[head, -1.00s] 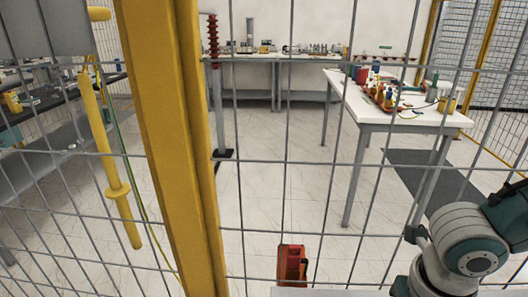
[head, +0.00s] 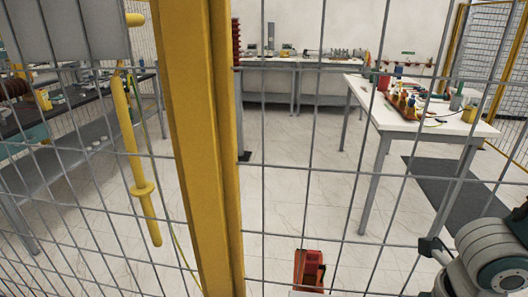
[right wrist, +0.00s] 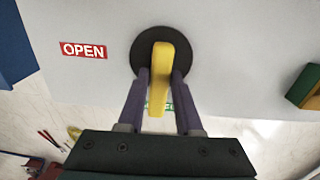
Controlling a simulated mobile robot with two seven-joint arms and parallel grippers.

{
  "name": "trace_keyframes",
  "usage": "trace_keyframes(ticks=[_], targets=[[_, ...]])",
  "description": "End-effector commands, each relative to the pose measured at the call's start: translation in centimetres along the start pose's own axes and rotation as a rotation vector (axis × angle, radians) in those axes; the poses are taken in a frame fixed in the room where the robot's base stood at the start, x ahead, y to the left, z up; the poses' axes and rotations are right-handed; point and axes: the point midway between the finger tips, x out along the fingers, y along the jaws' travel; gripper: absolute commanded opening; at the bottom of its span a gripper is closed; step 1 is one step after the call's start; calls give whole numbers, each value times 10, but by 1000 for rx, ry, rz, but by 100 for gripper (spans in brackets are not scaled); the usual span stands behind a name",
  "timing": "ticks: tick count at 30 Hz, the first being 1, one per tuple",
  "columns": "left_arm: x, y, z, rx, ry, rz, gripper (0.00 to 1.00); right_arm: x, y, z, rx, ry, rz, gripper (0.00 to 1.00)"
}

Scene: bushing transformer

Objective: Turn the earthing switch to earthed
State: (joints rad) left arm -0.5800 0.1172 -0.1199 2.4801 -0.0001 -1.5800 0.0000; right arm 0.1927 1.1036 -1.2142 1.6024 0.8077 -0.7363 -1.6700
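The switch handle (right wrist: 160,75), a yellow lever on a black round plate (right wrist: 187,50), shows in the right wrist view on a light grey panel (right wrist: 225,30). It points down in that picture, over a green label that it mostly hides. A red label reading OPEN (right wrist: 84,50) is left of the plate. My right gripper (right wrist: 160,80) has one purple finger on each side of the lever, close to it; I cannot tell whether they press on it. My right gripper and the switch do not show in the head view. My left gripper is out of view.
A wire mesh fence with a yellow post (head: 200,150) stands before me. A yellow rod (head: 135,160) hangs at left. Beyond are a white table (head: 445,118) with parts and a back bench (head: 300,65). A red-orange item (head: 309,270) shows low down. The floor between is mostly clear.

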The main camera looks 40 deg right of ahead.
Motion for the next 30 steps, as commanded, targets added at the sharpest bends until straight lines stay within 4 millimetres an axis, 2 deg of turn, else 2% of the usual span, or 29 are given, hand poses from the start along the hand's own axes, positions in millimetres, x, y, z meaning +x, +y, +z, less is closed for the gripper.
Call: trace_keyframes(ticks=[1, 6, 16, 20, 30], targets=[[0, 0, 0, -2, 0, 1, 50, 0, 0, 0, 1, 1, 0, 41], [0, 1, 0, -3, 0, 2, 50, 0, 0, 0, 2, 0, -1, 60], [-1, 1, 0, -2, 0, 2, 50, -4, 0, 1, 4, -1, 0, 60], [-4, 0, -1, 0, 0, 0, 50, -22, 0, 1, 2, -2, 0, 60], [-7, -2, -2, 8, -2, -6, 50, -83, -1, 1, 2, -3, -1, 60]])
